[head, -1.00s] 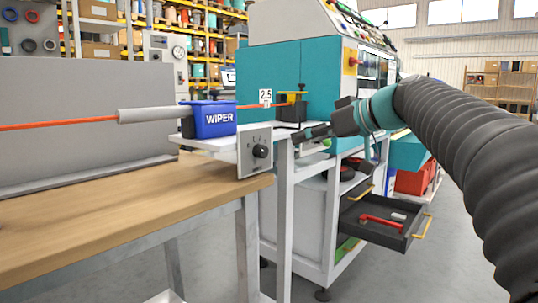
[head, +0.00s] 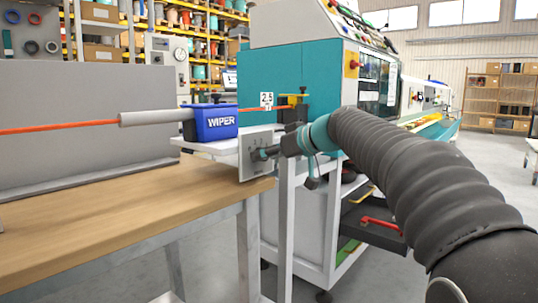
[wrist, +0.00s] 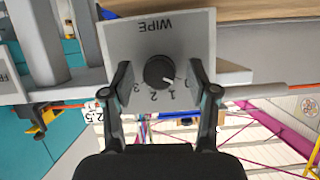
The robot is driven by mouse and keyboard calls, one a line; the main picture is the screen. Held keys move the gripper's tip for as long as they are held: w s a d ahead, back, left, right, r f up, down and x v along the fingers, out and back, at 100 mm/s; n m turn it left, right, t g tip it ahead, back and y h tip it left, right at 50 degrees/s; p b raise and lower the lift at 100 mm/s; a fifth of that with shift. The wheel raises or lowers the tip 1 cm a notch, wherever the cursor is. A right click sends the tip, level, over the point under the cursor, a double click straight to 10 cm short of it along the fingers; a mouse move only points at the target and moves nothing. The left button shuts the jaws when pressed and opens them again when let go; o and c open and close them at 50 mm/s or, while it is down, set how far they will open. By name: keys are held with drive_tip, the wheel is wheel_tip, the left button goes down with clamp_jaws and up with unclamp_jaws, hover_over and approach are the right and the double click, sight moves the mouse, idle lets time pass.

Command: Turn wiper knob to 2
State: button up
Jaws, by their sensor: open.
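The wiper knob (wrist: 159,72) is round and black on a grey plate (wrist: 190,30) printed "WIPE" and several numbers, upside down in the wrist view. Its white pointer mark points to the lower right, toward the 0 end and away from the 2. My gripper (wrist: 159,75) is open, with one finger on each side of the knob and a gap on both sides. In the head view my gripper (head: 268,153) is at the plate (head: 250,165) on the bench corner, and it largely hides the knob.
The blue WIPER box (head: 212,122) stands behind the plate, with an orange cable (head: 60,127) running through a grey tube (head: 155,117). The wooden bench (head: 120,220) lies to the left. A dark open drawer (head: 370,225) is below my arm.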

clamp_jaws()
idle(0.4)
drive_tip(key=shift+w+d+f+m+g+y+p, duration=0.1)
drive_tip(key=shift+m+g+y+p, duration=0.65)
drive_tip(key=shift+m, duration=1.15)
drive_tip(key=shift+w+f+m+g+y+p, duration=0.15)
drive_tip(key=shift+m+g+y, duration=0.3)
drive_tip(key=shift+m+y, duration=1.1)
drive_tip(key=shift+s+d+m+g+y+p, duration=0.1)
drive_tip(key=shift+m+g+y+p, duration=0.5)
drive_tip(key=shift+m, duration=1.65)
